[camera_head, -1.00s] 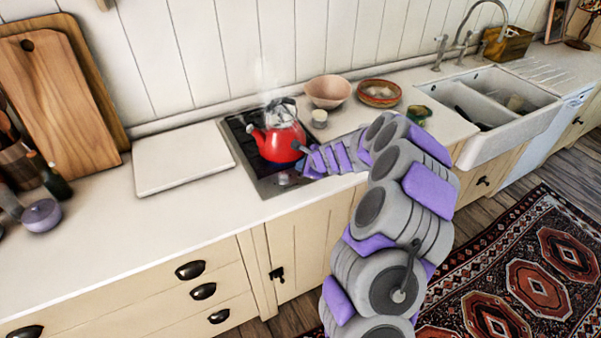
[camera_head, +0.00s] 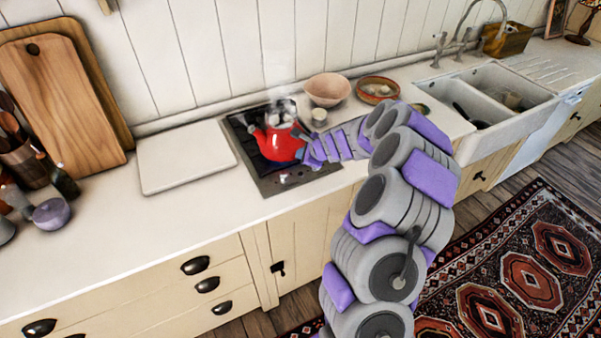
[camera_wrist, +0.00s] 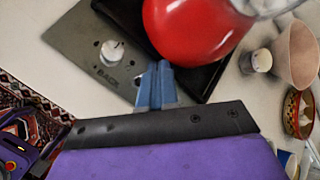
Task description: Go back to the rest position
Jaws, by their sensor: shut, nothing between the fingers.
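My gripper (camera_wrist: 157,82) is shut and empty, its blue fingers together in the wrist view. It is just in front of the red kettle (camera_wrist: 190,28), low over the front of the black hob (camera_wrist: 133,37). In the head view my gripper (camera_head: 302,156) is at the end of my arm, partly hidden beside the kettle (camera_head: 277,143). The kettle stands on the hob (camera_head: 240,135) and steam rises above it. I cannot tell whether the fingertips touch the kettle. My arm reaches over the counter front from the lower right.
A pink bowl (camera_head: 328,89), a small pale cup (camera_head: 319,116) and a patterned bowl (camera_head: 377,90) stand right of the hob. A white board (camera_head: 185,157) lies to its left. The double sink (camera_head: 500,105) is farther right. The front left counter (camera_head: 110,235) is clear.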

